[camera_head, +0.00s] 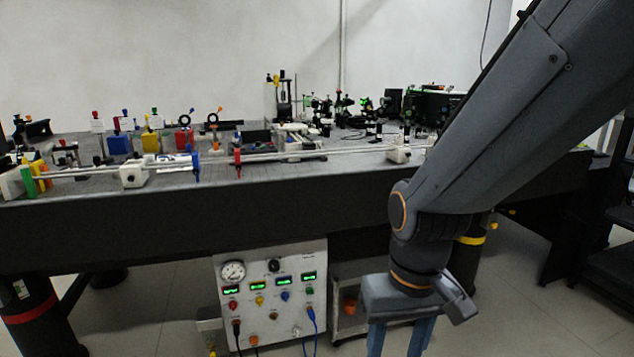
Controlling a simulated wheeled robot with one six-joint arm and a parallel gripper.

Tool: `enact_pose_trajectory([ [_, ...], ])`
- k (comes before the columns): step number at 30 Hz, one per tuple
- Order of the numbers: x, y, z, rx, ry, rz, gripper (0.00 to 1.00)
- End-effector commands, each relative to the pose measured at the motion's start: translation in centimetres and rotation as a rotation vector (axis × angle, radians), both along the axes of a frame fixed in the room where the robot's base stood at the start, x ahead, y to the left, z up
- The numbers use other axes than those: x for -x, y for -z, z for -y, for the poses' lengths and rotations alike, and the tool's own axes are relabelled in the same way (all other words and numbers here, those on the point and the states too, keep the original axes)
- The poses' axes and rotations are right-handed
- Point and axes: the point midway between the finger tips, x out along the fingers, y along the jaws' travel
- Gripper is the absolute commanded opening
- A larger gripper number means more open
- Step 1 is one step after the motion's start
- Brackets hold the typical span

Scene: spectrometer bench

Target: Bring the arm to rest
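My arm comes in from the upper right of the head view and bends down at its wrist. The fingertips run out of the bottom of the picture. The gripper looks apart from the optical bench (330,205) and to the right of the control panel (270,295).
The bench top carries rails, coloured mounts such as a blue block (118,144) and a red block (183,138), and dark optics. The panel has a gauge (232,272), lit displays and cables. A dark rack (608,235) stands at right. Floor (530,315) shows clear at lower right.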

Motion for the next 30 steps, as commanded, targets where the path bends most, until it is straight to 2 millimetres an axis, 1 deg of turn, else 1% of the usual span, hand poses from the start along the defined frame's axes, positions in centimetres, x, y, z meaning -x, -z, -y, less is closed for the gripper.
enact_pose_trajectory([
  [1,0.4,-1.7,0.8,0.004,0.021,-0.005,0.45],
  [3,0.6,-3.0,1.8,0.010,0.045,-0.008,0.45],
  [9,1.4,-6.3,4.7,0.026,0.111,-0.019,0.45],
  [12,1.7,-7.5,5.8,0.031,0.137,-0.022,0.45],
  [15,1.9,-8.2,6.6,0.034,0.154,-0.024,0.45],
  [18,2.0,-8.5,7.0,0.036,0.162,-0.026,0.45],
  [30,2.0,-8.4,7.1,0.037,0.165,-0.026,0.45],
])
